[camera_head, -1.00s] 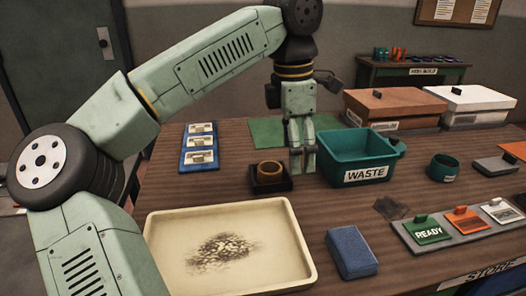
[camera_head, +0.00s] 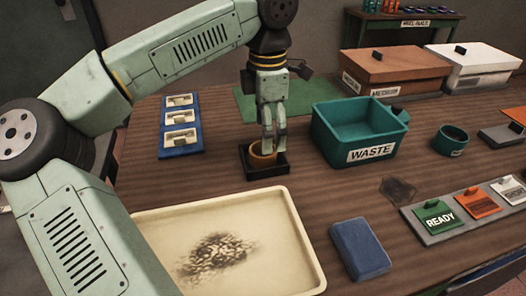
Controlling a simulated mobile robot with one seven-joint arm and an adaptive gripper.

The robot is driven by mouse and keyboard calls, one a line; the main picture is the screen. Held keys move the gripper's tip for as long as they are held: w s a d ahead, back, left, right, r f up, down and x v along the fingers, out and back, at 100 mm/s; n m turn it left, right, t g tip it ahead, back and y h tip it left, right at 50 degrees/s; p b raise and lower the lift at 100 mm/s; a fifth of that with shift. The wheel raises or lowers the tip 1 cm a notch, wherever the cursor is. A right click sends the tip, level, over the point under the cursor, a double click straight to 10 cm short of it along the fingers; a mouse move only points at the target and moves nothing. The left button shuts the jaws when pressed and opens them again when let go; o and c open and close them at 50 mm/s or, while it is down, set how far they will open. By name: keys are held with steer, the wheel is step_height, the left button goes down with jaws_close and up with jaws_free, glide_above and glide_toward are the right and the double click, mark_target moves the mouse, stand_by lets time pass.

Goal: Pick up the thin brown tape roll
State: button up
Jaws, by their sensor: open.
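A brown tape roll (camera_head: 259,160) sits in a small black square holder (camera_head: 283,168) on the wooden table. My gripper (camera_head: 268,150) points down directly over the roll, with its fingertips at or just above the roll's upper rim. The fingers hide part of the roll, mainly its right side. I cannot tell whether they touch it. The gripper is open and holds nothing.
A teal WASTE bin (camera_head: 370,154) stands close to the right of my gripper. A cream tray (camera_head: 290,225) lies in front. A blue card rack (camera_head: 180,153) is at left.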

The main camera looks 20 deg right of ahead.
step_height(320, 180, down, 4)
steer(key=shift+f+p, duration=0.1)
steer(key=shift+p, duration=0.4)
steer(key=shift+c, duration=0.3)
steer(key=c, duration=1.2)
steer(key=shift+r, duration=0.2)
